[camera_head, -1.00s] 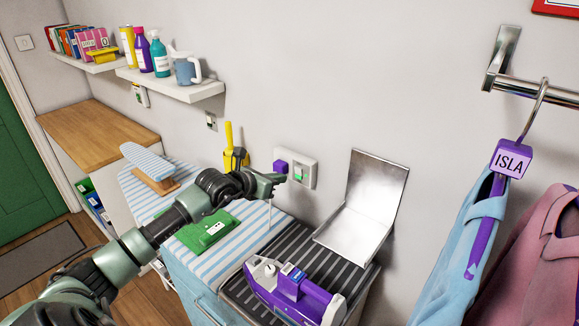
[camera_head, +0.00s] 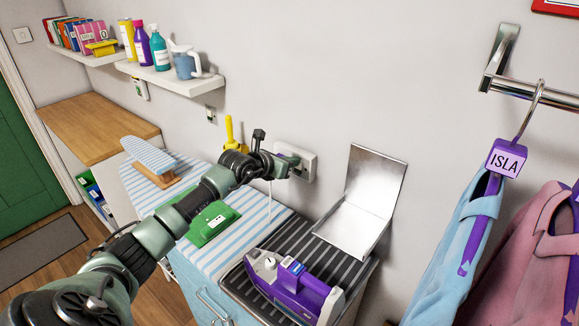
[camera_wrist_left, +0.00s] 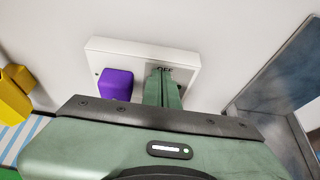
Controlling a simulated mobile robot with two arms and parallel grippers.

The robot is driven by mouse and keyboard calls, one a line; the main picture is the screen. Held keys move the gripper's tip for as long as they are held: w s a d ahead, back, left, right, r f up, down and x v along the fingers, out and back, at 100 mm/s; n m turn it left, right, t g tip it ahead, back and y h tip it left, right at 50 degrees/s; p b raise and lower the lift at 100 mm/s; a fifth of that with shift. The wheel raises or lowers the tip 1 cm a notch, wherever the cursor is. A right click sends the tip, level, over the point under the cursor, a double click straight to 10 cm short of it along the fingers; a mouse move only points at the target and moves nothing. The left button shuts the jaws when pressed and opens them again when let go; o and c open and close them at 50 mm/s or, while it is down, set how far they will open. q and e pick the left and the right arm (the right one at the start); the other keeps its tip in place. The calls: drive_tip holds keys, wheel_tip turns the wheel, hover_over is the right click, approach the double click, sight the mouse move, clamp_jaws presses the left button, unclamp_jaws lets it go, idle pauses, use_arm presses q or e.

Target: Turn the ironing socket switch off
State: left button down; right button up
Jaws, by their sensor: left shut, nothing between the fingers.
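The ironing socket is a white wall plate (camera_head: 308,165) above the ironing surface. It also shows in the left wrist view (camera_wrist_left: 132,48), with a purple plug (camera_wrist_left: 116,84) in its left part and an "OFF" label (camera_wrist_left: 165,69) at right. My left gripper (camera_head: 292,162) is shut and empty, with its fingertips at the plate's switch area. In the left wrist view the shut fingers (camera_wrist_left: 162,84) sit just below the label, right of the plug. They hide the switch, so its position and any contact cannot be told. My right gripper is not in view.
A purple iron (camera_head: 292,290) rests on a dark ribbed mat (camera_head: 325,262). An open metal panel (camera_head: 374,190) stands right of the socket. A green object (camera_head: 212,224) lies on the striped board. A yellow-handled item (camera_head: 229,132) is left of my gripper. Clothes hang at right.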

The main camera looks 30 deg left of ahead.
use_arm(q)
drive_tip(key=shift+r, duration=0.1)
drive_tip(key=shift+w+r+p, duration=0.1)
drive_tip(key=shift+r+p, duration=0.45)
drive_tip(key=shift+r, duration=0.2)
drive_tip(key=shift+f, duration=0.1)
